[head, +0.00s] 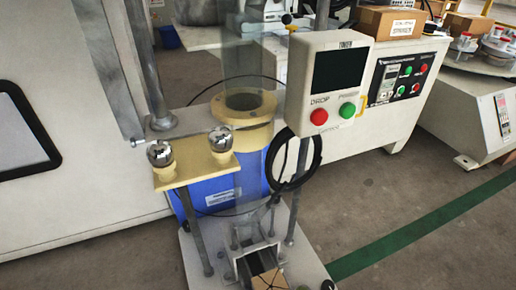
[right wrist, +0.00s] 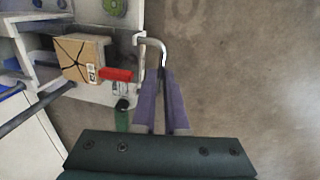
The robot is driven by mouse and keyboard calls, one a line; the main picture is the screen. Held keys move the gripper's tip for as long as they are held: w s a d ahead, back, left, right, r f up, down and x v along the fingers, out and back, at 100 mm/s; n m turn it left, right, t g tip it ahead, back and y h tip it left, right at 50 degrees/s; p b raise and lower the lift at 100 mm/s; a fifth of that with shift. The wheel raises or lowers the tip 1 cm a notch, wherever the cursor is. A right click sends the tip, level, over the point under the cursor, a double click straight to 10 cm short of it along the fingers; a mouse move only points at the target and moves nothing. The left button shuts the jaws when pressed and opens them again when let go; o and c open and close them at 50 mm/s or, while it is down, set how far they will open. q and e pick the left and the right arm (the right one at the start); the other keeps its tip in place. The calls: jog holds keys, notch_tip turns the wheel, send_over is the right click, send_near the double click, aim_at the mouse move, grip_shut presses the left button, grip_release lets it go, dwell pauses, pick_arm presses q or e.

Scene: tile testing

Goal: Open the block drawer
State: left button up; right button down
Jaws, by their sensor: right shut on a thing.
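My right gripper (right wrist: 166,76) shows in the right wrist view, its two purple fingers closed on the end of a bent metal handle (right wrist: 153,42). The handle is fixed at the side of a pale metal holder. A tan block (right wrist: 82,50) with dark crack-like lines sits in that holder, left of the handle. In the head view the block (head: 268,281) shows at the bottom edge, partly cut off, low on the test machine. I cannot tell how far the block drawer is open. My left gripper is in neither view.
A red grip (right wrist: 116,74) lies between the block and my fingers. The machine has a control box (head: 328,85) with red and green buttons, a blue cylinder (head: 212,188) and a looped black cable (head: 318,150). Bare floor (right wrist: 250,60) lies right of the handle.

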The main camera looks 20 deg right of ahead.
jog(key=shift+w, duration=0.2)
jog(key=shift+s, duration=0.15)
jog(key=c, duration=1.3)
grip_release()
jog(key=shift+s, duration=0.1)
jog(key=o, duration=0.3)
jog(key=shift+o, duration=0.3)
notch_tip(320, 180, up, 10)
jog(key=s+p, duration=0.1)
jog(key=p, duration=0.8)
jog(key=shift+s, duration=0.2)
